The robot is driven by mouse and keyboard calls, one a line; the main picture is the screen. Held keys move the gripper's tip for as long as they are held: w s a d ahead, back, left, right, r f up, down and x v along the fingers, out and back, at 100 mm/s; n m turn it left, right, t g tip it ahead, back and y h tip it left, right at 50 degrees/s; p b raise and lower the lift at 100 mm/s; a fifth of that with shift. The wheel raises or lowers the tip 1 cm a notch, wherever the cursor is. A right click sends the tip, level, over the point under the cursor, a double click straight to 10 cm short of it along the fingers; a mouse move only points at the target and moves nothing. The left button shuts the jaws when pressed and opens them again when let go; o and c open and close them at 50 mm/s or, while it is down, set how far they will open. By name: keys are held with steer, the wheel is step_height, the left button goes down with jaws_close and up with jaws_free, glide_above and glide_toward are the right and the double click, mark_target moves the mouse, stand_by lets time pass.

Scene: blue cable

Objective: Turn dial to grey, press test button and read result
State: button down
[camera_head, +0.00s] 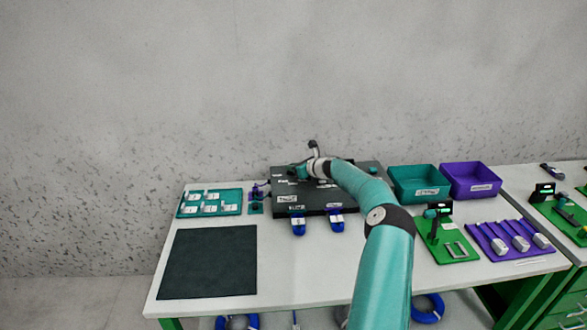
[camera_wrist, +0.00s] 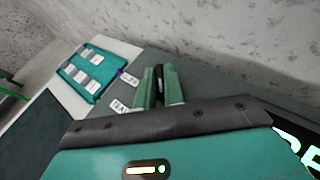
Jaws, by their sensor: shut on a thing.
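A dark grey tester box (camera_head: 312,202) lies at the back of the white table, with small white labels too small to read surely. My gripper (camera_head: 300,171) is over its back left part. In the wrist view, my two green fingers (camera_wrist: 160,82) are shut on a small dark piece (camera_wrist: 159,70), seemingly the dial knob. The dial's marks and setting are hidden by the gripper. I cannot make out the test button or any result.
A teal tray with white cards (camera_head: 211,211) and a dark mat (camera_head: 208,261) lie left. Teal (camera_head: 415,195) and purple (camera_head: 470,190) bins, a green stand (camera_head: 448,248) and a purple tool tray (camera_head: 508,240) are right.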

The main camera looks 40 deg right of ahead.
steer(key=c, duration=1.5)
jaws_free()
steer(key=v, duration=1.3)
steer(key=shift+s+r, duration=0.15)
steer(key=shift+s, duration=0.2)
